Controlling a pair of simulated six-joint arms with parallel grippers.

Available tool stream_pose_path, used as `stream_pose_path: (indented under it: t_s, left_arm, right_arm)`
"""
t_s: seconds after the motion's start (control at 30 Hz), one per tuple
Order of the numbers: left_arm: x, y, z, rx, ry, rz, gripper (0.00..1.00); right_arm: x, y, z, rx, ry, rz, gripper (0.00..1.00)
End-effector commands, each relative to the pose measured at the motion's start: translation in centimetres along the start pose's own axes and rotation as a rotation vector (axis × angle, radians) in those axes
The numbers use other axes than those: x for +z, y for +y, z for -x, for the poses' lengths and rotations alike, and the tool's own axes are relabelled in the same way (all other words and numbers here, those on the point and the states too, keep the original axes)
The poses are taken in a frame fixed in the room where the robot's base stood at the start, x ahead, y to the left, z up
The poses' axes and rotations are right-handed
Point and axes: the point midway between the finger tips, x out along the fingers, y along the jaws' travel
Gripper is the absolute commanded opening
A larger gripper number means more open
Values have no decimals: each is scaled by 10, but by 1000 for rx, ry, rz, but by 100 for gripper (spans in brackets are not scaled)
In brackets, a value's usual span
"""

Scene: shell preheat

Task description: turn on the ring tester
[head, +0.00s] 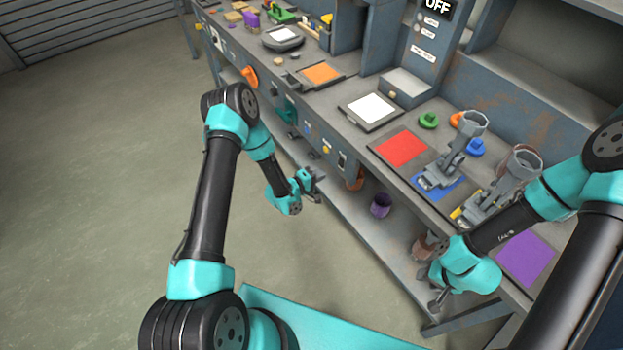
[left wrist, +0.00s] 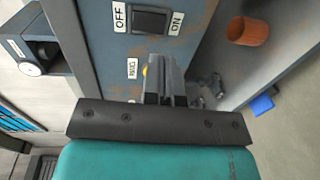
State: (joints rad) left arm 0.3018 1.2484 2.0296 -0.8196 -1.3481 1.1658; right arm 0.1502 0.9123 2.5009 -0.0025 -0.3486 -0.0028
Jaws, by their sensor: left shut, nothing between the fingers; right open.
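A black rocker switch (left wrist: 149,20) sits on the blue-grey bench front in the left wrist view, between an OFF label and an ON label. A small yellow button (left wrist: 145,70) with a label is below it, partly hidden by my fingers. In the head view the switch (head: 342,159) is a small dark patch on the bench front. My right gripper (head: 436,292) is open near the bench's front edge.
The bench top holds a red mat (head: 401,149), a white pad (head: 372,107), a purple mat (head: 525,259) and two grey cup-topped stands (head: 464,133). An orange knob (head: 250,77) sticks out of the front. A purple cup (head: 381,205) stands on the lower shelf. The floor at left is clear.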

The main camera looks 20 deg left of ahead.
Motion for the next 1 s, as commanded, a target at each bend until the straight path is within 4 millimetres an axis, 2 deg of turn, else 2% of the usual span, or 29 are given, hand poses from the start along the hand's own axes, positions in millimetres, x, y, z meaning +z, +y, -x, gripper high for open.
stream_pose_path:
  t_s: [0.2, 0.4, 0.57, 0.87, 1.0]
  left_arm:
    - [1, 0, -39, 2, -2, -1, 0]
    - [1, 0, -64, 0, -2, -1, 0]
    - [0, 0, -71, -2, 0, -1, 0]
    - [0, 0, -72, -2, 0, 0, 0]
    - [7, 0, -80, 12, -13, -1, 0]
  right_arm:
    - [0, 0, 0, 0, 0, 0, 43]
    - [0, 0, 0, 0, 0, 0, 43]
    - [0, 0, 0, 0, 0, 0, 43]
    - [0, 0, 0, 0, 0, 0, 43]
    - [0, 0, 0, 0, 0, 0, 43]
